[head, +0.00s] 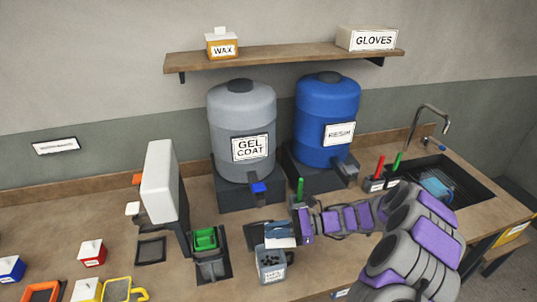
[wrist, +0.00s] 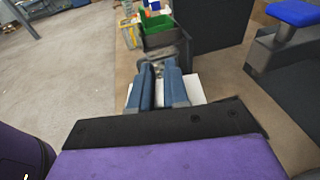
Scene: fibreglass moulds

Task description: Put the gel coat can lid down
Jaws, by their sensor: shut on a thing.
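My gripper (head: 280,232) is at the front middle of the bench, above and just behind a small grey labelled container (head: 271,270) with dark contents. In the wrist view its two blue-grey fingers (wrist: 162,72) are close together, shut on a thin pale piece, which I take to be the gel coat can lid (wrist: 195,88). The fingers hide most of it, and its outline is unclear. In the head view a pale edge shows under the fingers. The large grey drum labelled GEL COAT (head: 243,120) stands behind, with its dark cap on top.
A dark square pad (head: 256,232) lies left of my gripper. A green bin (head: 205,239) and a white upright panel (head: 160,182) stand further left. The blue RESIN drum (head: 326,115) is behind, and the sink (head: 455,185) is at right. A rack with red and green handles (head: 376,185) stands before it.

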